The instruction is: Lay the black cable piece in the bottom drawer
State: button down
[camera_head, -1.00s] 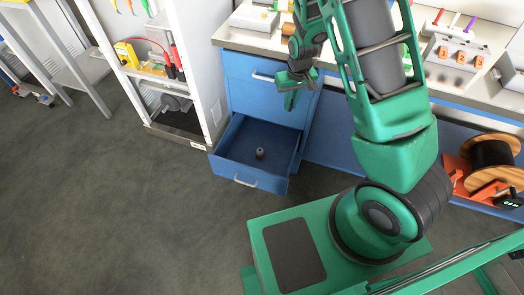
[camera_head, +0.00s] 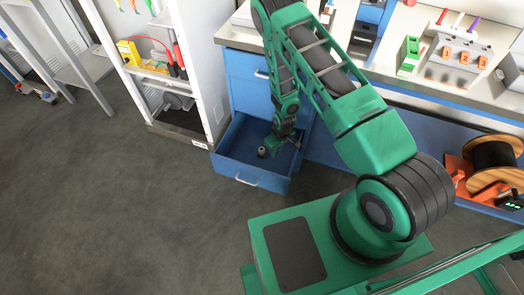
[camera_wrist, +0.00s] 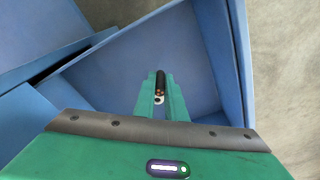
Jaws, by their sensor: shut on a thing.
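The black cable piece (camera_wrist: 160,79) is between the two green fingertips of my gripper (camera_wrist: 161,92) in the wrist view. It has a copper-coloured part at its near end. My gripper also shows in the head view (camera_head: 283,143), pointing down into the open bottom drawer (camera_head: 223,171). The blue drawer walls (camera_wrist: 238,45) surround the fingers in the wrist view, with bare drawer floor around the cable. How high the cable is above the floor is unclear.
The closed drawer above (camera_head: 245,95) and worktop (camera_head: 232,37) are behind. A white shelf unit (camera_head: 208,80) stands left. A cable spool (camera_head: 492,155) is at right. Floor before the drawer is clear.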

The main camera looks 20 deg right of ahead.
jog(key=f, duration=0.6)
jog(key=shift+s+a, duration=0.2)
jog(key=shift+s, duration=0.05)
jog(key=shift+f, duration=2.65)
jog(key=c, duration=1.8)
grip_release()
jog(key=r, duration=0.4)
jog(key=s+r, duration=0.1)
jog(key=r, duration=0.7)
jog(key=shift+s+d, duration=0.15)
jog(key=shift+d, duration=0.1)
